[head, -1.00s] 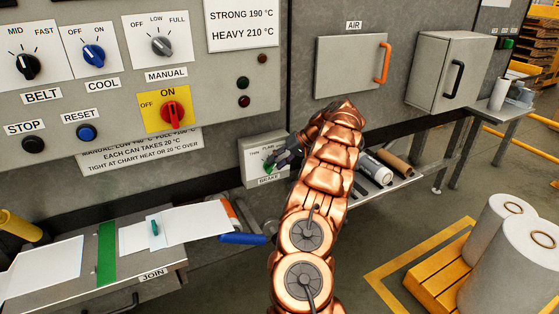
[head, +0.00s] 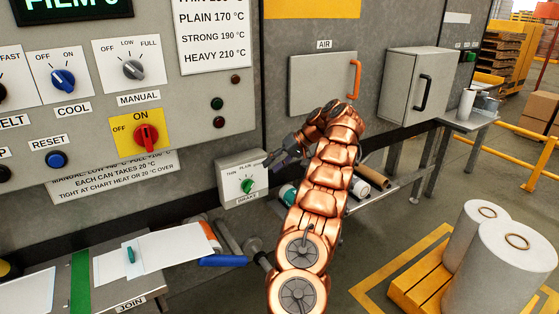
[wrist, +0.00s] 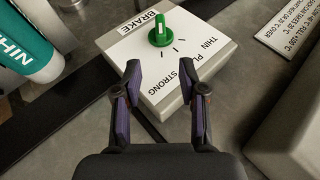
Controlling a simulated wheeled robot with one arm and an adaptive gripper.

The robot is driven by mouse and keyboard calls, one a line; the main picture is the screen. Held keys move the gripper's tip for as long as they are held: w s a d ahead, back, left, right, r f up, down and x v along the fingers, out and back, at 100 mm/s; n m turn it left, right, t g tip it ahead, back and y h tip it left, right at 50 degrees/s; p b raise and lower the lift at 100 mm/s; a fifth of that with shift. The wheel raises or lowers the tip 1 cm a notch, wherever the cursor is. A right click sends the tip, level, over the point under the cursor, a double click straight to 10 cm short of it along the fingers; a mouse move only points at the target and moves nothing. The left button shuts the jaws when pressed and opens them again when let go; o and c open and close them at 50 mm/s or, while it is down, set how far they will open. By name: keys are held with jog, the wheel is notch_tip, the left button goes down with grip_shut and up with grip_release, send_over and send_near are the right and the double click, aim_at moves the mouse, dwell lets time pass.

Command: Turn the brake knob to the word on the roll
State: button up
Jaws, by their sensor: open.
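The brake box (head: 230,200) is a pale box on the machine front with a green knob (head: 247,186). In the wrist view, the knob (wrist: 160,36) stands on its white face, with the words THIN, a partly covered PL..., and STRONG. I cannot tell surely which word the knob points to. In the head view, my gripper (head: 268,160) is right of the box.
A shelf with rolls (head: 372,178) lies behind my arm. A red main switch (head: 146,138) and other knobs sit on the panel upper left. A blue-handled tool (head: 222,261) and paper sheets (head: 172,242) lie below the box. White rolls stand on a yellow pallet (head: 420,286) at right.

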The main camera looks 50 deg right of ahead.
jog(key=shift+v, duration=1.25)
jog(key=shift+r, duration=0.1)
jog(key=shift+s, duration=0.1)
